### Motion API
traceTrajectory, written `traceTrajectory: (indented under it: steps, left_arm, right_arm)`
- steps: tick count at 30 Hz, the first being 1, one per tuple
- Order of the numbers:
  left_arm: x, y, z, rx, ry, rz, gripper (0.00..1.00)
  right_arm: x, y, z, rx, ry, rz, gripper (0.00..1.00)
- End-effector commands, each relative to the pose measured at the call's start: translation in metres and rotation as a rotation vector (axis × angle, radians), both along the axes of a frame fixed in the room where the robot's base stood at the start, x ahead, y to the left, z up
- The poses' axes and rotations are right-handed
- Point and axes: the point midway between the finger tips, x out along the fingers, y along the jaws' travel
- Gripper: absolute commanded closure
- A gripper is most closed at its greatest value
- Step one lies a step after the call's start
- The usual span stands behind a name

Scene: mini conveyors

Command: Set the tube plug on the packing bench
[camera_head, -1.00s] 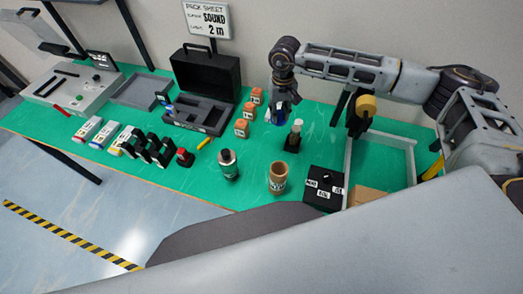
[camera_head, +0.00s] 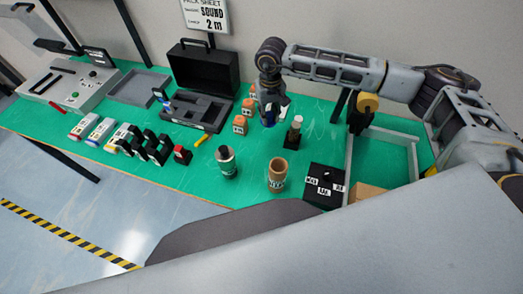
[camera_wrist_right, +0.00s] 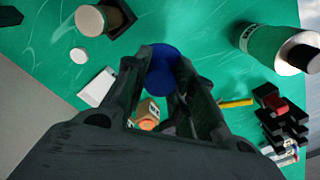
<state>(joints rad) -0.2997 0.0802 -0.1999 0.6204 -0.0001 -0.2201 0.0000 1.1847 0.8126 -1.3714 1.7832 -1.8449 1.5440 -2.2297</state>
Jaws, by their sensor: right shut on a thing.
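My right gripper (camera_head: 270,114) is over the middle of the green packing bench (camera_head: 245,188). In the right wrist view, its fingers (camera_wrist_right: 165,85) are shut on a round, dark blue thing, which looks like the tube plug (camera_wrist_right: 161,72). The fingers hide part of its sides. In the head view only a little blue (camera_head: 267,112) shows at the fingertips. I cannot tell its exact height above the bench. A brown cardboard tube (camera_head: 277,178) stands upright near the front edge. My left gripper is not in view.
A black-capped bottle (camera_head: 226,163), a white-topped item on a black base (camera_head: 294,131) and several orange-topped blocks (camera_head: 240,125) stand near the gripper. An open black case (camera_head: 207,68) is behind left. A black labelled box (camera_head: 324,186) and grey-framed tray (camera_head: 384,132) are at right.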

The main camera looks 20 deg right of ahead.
Motion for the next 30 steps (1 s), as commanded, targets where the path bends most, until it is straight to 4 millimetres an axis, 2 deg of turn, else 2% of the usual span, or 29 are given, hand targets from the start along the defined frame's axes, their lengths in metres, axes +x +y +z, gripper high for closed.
traceTrajectory:
  steps: [8,15,24,30]
  left_arm:
    - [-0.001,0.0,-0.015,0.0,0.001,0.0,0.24]
    - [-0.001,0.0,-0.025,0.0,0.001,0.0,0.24]
    - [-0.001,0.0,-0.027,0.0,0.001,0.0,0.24]
    - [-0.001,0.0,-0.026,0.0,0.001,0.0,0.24]
  right_arm:
    - [0.008,0.039,0.014,0.002,-0.002,0.033,0.97]
    - [0.013,0.068,0.044,0.004,-0.003,0.06,0.97]
    - [0.011,0.067,0.087,0.001,-0.001,0.043,0.97]
    - [0.001,0.046,0.097,0.0,0.001,0.008,0.97]
